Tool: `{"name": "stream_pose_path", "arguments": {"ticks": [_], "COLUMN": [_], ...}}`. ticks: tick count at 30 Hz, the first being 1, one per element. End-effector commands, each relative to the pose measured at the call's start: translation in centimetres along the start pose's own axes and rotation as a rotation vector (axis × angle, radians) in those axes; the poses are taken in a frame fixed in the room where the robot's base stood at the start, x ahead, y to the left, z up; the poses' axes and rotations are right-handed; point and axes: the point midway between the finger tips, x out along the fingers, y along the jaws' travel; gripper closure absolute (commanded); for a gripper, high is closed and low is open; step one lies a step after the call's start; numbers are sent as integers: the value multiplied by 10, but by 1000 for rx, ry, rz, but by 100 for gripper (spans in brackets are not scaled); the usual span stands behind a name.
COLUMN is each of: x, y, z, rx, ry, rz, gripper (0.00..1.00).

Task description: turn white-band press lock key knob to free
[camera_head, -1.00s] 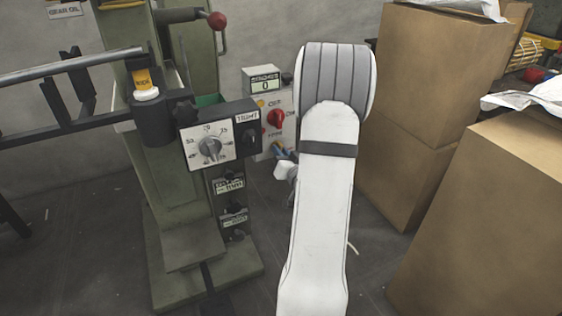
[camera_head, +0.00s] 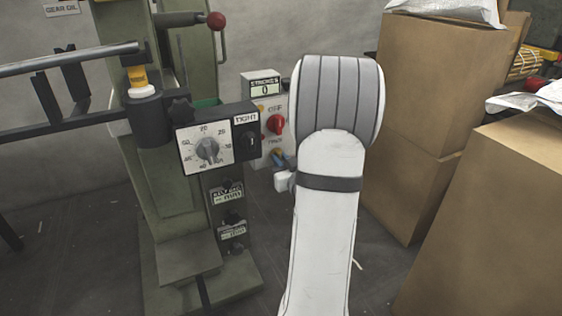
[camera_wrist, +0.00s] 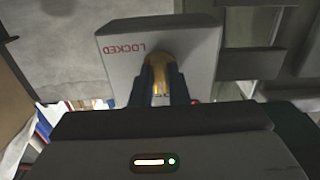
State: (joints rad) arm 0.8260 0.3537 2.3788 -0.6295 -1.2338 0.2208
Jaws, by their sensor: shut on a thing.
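In the wrist view, the lock key knob (camera_wrist: 159,62), brass-coloured, sits on the face of a grey box (camera_wrist: 120,72). The word LOCKED shows upside down beside it. My gripper (camera_wrist: 159,82) has its dark blue fingers closed on either side of the knob. My arm hides part of that box's right side. The knob's exact angle is hard to read, and I cannot make out a white band.
A dial box (camera_head: 218,140) stands to the left. Cardboard boxes (camera_head: 432,100) stand at the right. Some floor is bare below.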

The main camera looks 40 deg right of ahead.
Motion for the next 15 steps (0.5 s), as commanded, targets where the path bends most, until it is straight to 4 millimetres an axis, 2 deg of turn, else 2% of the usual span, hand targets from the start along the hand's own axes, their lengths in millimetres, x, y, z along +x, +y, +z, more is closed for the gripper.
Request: {"name": "stream_pose_path", "arguments": {"ticks": [5, 6, 13, 15], "x": [0, 0, 0, 0], "y": [0, 0, 0, 0], "z": [1, 1, 0, 0], "rx": [0, 0, 0, 0], "ry": [-3, -3, -1, -1], "rz": [0, 0, 0, 0], "gripper": [100, 84, 65, 64]}}
